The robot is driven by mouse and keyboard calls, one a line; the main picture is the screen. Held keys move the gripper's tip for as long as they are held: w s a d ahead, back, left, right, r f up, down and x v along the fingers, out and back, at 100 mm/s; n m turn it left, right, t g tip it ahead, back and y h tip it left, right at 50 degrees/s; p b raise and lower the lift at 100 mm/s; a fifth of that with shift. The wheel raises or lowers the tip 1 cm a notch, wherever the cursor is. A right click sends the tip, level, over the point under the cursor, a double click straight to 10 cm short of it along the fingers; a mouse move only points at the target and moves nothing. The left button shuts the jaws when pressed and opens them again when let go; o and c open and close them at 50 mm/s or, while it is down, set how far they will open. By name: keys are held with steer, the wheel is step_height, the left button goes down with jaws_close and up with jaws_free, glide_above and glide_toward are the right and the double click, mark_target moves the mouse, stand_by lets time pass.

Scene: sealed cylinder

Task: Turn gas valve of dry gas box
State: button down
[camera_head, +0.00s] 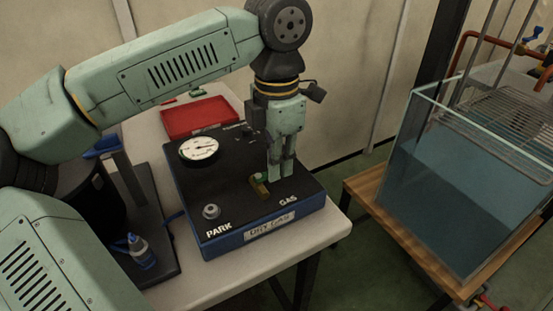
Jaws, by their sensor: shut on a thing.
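The dry gas box (232,218) is a dark box with a blue front, labelled DRY GAS, PARK and GAS, standing on the pale table. A round white gauge (198,149) sits at its back left and a small silver fitting (211,211) at its front left. The gas valve (260,188) is a small brass-coloured lever with green at its top, right of the middle of the box's top. My gripper (275,178) points down at the valve, its fingers shut on the valve's upper part. The fingers hide part of the valve.
A red tray (199,117) lies on the table behind the box. A small bottle (141,251) stands on a dark base at the left. A glass water tank (447,185) stands on a wooden table (382,220) at the right, with a gap between the tables.

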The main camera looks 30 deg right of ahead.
steer(key=c, duration=1.6)
jaws_free()
steer(key=shift+r, duration=0.1)
step_height(320, 180, up, 12)
